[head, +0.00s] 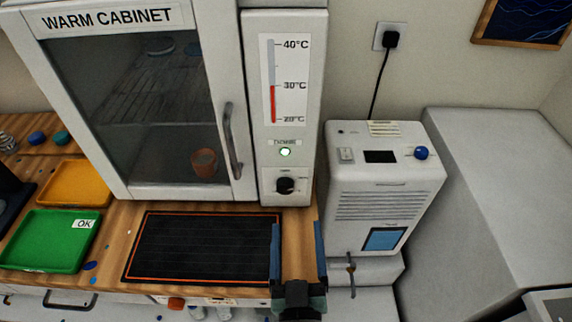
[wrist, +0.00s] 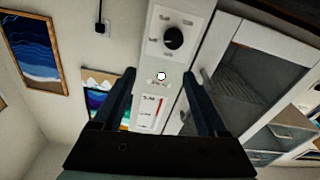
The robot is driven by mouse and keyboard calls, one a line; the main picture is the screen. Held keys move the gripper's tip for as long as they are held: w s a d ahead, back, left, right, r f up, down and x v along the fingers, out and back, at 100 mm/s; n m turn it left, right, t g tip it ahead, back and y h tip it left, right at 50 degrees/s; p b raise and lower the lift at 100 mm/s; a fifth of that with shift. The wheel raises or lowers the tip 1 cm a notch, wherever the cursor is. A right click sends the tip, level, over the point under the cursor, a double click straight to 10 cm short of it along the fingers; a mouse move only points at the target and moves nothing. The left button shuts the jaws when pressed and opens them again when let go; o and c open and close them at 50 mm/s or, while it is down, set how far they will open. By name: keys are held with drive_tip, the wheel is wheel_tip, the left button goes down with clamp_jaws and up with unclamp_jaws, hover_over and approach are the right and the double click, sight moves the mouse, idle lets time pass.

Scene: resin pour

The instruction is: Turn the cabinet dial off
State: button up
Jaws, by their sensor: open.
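The warm cabinet (head: 222,100) stands at the back of the bench with its glass door shut. Its black dial (head: 286,185) is low on the white control panel to the right of the door. A lit greenish lamp (head: 285,152) is above the dial, and the thermometer (head: 272,85) above it has its red column at about 30°C. My gripper (head: 297,228) is open and empty, in front of and below the dial, not touching it. The wrist view is upside down and shows the dial (wrist: 174,38) beyond the open fingertips (wrist: 159,74).
A black mat (head: 200,245) with an orange border lies before the cabinet. A white machine (head: 378,180) with a blue knob stands right of the panel. The door handle (head: 232,145) sticks out left of the dial. Green (head: 45,240) and orange (head: 75,184) trays are at left.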

sight(286, 190)
drive_tip(key=shift+g+y, duration=0.4)
drive_tip(key=shift+g, duration=0.1)
drive_tip(key=w, duration=0.3)
drive_tip(key=w+a+f+p, duration=0.1)
drive_tip(key=w, duration=0.2)
drive_tip(key=w+a+p, duration=0.1)
drive_tip(key=w, duration=0.3)
drive_tip(key=shift+w+f, duration=0.1)
drive_tip(key=shift+f, duration=0.3)
drive_tip(key=shift+n, duration=0.3)
clamp_jaws()
